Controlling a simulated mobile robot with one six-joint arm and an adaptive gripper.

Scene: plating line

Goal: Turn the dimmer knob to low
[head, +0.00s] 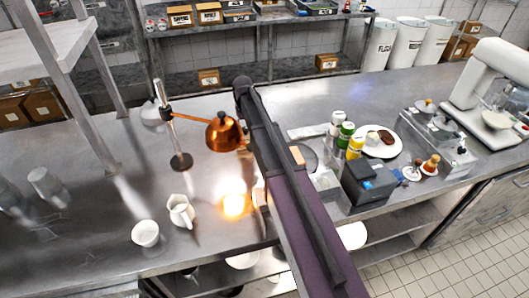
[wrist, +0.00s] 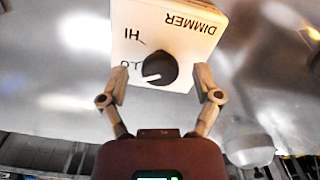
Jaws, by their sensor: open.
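The white dimmer box (wrist: 180,25) fills the upper middle of the wrist view, with "DIMMER", "HI" and "LO" printed on its face. Its dark round knob (wrist: 160,68) has a white pointer mark directed left and slightly down, close to the LO label. My gripper (wrist: 159,77) is open, with one finger on each side of the knob and visible gaps between fingers and knob. Whether the fingers touch the box face I cannot tell. In the head view my arm hides the gripper and knob. A copper heat lamp (head: 224,133) on a stand is lit, with a bright glow below it.
A white jug (head: 180,211) and a white cup (head: 145,233) stand on the steel counter at the left. Right of my arm are a dark box (head: 369,184), several bottles, a plate (head: 379,141) of food and a mixer (head: 490,85). The left counter has free room.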

